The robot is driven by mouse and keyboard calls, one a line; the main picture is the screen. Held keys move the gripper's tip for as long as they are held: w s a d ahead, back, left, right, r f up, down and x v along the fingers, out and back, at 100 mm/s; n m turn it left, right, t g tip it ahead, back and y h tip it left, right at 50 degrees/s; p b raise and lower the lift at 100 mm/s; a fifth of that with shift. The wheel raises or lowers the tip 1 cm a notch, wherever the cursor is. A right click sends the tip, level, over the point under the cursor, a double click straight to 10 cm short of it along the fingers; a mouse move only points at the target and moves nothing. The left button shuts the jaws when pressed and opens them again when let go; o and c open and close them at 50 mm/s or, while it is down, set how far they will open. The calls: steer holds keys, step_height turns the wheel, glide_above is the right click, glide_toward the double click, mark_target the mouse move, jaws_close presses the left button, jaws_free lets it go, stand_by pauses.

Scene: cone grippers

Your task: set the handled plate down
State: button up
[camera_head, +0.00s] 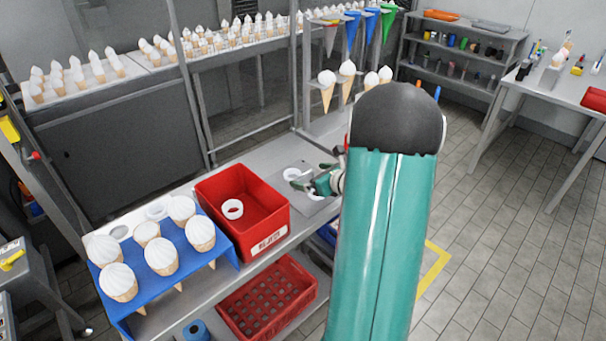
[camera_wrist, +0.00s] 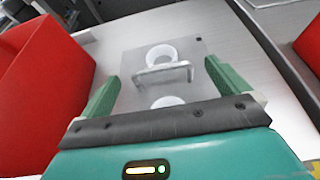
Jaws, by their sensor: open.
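The handled plate is a flat grey square plate (camera_wrist: 205,88) with a metal bar handle (camera_wrist: 162,74) and two white rings or cups showing at its surface. In the wrist view it lies between and beyond my gripper's fingers, on or very close to the metal bench; I cannot see a gap under it. My gripper (camera_wrist: 162,85) is open, one green finger on each side, with the handle ahead between them and no visible grip on it. In the head view the plate (camera_head: 311,207) is right of the red bin, partly hidden by my gripper (camera_head: 298,184).
A red bin (camera_head: 270,239) holding a white ring stands left of the plate, close to my gripper. A blue rack (camera_head: 190,281) with several cream-topped cones is farther left. A red crate (camera_head: 309,290) sits on the shelf below. Cones hang in a stand (camera_head: 348,88) behind.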

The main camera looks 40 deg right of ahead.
steer(key=v, duration=0.6)
steer(key=shift+s+r, duration=0.15)
steer(key=shift+s, duration=0.05)
steer(key=shift+a, duration=0.15)
